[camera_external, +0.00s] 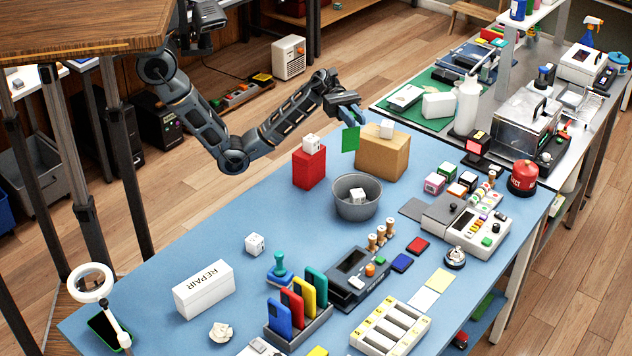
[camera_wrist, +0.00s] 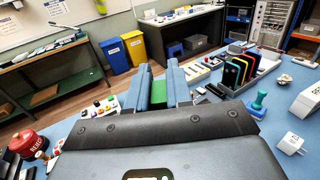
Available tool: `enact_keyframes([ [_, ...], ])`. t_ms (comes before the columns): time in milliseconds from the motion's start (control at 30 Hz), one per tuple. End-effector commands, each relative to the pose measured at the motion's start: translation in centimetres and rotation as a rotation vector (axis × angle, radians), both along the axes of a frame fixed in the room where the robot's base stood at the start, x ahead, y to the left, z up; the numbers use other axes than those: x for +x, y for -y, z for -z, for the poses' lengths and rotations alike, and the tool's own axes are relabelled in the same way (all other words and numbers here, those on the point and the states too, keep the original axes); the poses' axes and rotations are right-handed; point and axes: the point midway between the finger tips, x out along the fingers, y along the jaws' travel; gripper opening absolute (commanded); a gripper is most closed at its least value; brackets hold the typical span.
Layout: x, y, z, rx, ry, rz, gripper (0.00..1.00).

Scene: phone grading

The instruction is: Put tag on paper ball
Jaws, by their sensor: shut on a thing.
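A green square tag (camera_external: 350,139) hangs from my gripper (camera_external: 347,114) in the external view. In the wrist view my gripper (camera_wrist: 159,88) is shut on it, and a strip of the tag (camera_wrist: 158,93) shows between the two fingers. They are raised above the blue table, beside the cardboard box at its far side. The crumpled white paper ball (camera_external: 221,332) lies on the blue table (camera_external: 330,240) near its front left edge, well away from my gripper. The paper ball also shows at the right of the wrist view (camera_wrist: 285,79).
A white REPAIR box (camera_external: 204,290) and a phone rack (camera_external: 300,325) stand near the paper ball. A grey bowl (camera_external: 357,208), a red box (camera_external: 309,171) and the cardboard box (camera_external: 383,158) stand at the far side. The table's left middle is mostly clear.

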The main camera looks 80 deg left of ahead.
Motion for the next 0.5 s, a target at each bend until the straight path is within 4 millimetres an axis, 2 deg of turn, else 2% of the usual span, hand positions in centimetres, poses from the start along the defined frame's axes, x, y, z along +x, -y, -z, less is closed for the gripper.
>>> enact_keyframes([
  [33,-0.6,2.7,0.0,0.000,0.000,0.044,0.00],
  [100,-1.4,6.1,0.0,0.000,0.000,0.098,0.00],
  [267,-4.1,13.5,0.0,0.001,-0.001,0.217,0.00],
  [500,-10.2,23.8,0.0,0.000,-0.002,0.394,0.00],
])
